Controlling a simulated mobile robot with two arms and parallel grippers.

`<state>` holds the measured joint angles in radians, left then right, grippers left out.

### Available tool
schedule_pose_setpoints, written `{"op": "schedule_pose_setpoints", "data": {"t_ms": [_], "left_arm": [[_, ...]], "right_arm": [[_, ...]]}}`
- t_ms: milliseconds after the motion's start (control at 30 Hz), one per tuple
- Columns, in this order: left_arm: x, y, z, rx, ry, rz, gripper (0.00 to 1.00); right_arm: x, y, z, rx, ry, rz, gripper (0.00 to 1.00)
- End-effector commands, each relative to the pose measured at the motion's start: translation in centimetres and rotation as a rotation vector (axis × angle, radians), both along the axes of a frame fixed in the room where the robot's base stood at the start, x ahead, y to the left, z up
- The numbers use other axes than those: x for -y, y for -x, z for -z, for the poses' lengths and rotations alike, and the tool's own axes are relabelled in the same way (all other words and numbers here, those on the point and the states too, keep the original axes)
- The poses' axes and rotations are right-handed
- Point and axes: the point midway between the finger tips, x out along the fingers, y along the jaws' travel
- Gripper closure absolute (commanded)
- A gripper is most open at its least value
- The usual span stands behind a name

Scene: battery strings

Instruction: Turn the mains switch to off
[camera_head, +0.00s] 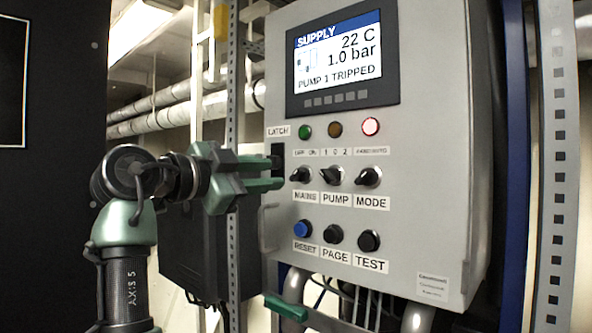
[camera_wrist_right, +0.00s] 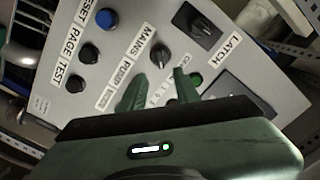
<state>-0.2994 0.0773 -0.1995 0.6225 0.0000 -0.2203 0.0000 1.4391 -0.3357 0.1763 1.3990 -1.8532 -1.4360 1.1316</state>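The mains switch (camera_head: 301,175) is a black rotary knob on the grey cabinet's front, above its MAINS label (camera_head: 305,197). Small OFF and ON marks are above it. Its pointer seems to lean left, but which mark it points at is unclear. It also shows in the right wrist view (camera_wrist_right: 160,55), ahead of the fingers. The fingers also show in the right wrist view (camera_wrist_right: 160,88).
The pump knob (camera_head: 332,175) and mode knob (camera_head: 368,176) sit right of mains, with push buttons below, including blue RESET (camera_head: 302,229). A black latch (camera_wrist_right: 198,24) is near the fingers. The display (camera_head: 343,58) reads PUMP 1 TRIPPED. A cabinet handle (camera_head: 268,227) sticks out below the gripper.

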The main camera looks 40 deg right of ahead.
Motion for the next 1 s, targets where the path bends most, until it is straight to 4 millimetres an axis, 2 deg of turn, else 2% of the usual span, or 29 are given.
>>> {"op": "schedule_pose_setpoints", "data": {"t_ms": [400, 567, 800, 833, 933, 1000], "left_arm": [[-0.6, 0.0, -2.8, 0.0, -0.007, 0.0, 0.64], [-0.5, 0.1, -3.0, -0.002, -0.007, 0.0, 0.64], [-0.4, 0.2, -3.0, -0.003, -0.005, 0.002, 0.64], [-0.3, 0.2, -3.0, -0.003, -0.004, 0.002, 0.64], [-0.2, 0.2, -3.0, -0.003, -0.003, 0.002, 0.64], [-0.1, 0.2, -3.0, -0.004, -0.002, 0.002, 0.64]], "right_arm": [[6.2, -0.5, -0.2, -0.003, 0.0, 0.0, 0.68], [7.1, -0.7, 0.0, -0.003, 0.002, -0.001, 0.68], [7.2, -0.7, 0.1, -0.004, 0.002, -0.002, 0.68], [7.2, -0.7, 0.1, -0.004, 0.002, -0.002, 0.74], [7.2, -0.7, 0.0, -0.004, 0.002, -0.001, 1.0], [7.2, -0.7, 0.0, -0.004, 0.002, -0.002, 1.0]]}}
